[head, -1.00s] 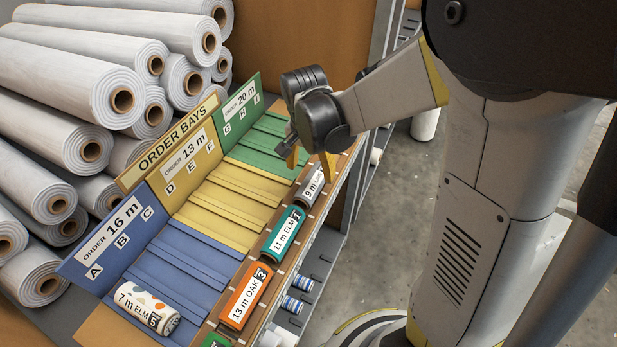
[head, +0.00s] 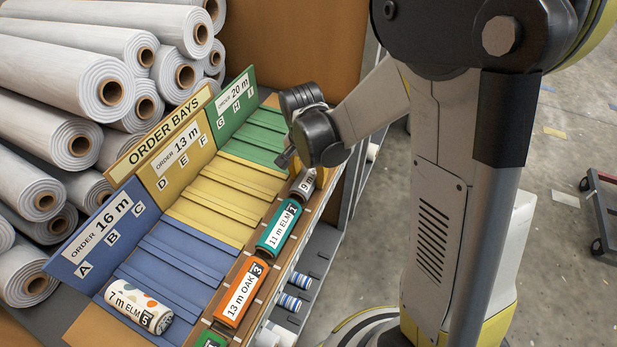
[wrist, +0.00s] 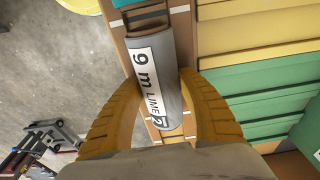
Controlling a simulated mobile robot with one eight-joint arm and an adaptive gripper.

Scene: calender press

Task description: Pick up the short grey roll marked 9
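The short grey roll (wrist: 172,101) carries a white label reading "9 m LIME" and a small 2. In the head view the grey roll (head: 303,184) lies at the far end of the row of short rolls, partly hidden by my gripper (head: 308,172). In the wrist view the yellow fingers of my gripper (wrist: 160,79) stand apart on either side of the roll. The right finger is very close to its side, and contact is unclear. A small gap shows by the left finger. The roll still lies in its rack (wrist: 122,50).
Teal "11 m ELM" (head: 280,228) and orange "13 m OAK" (head: 240,294) rolls lie nearer in the same row. A patterned "7 m ELM" roll (head: 138,306) lies in the blue bay (head: 195,262). Yellow and green bays adjoin the row. Large white rolls (head: 90,85) are stacked at left.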

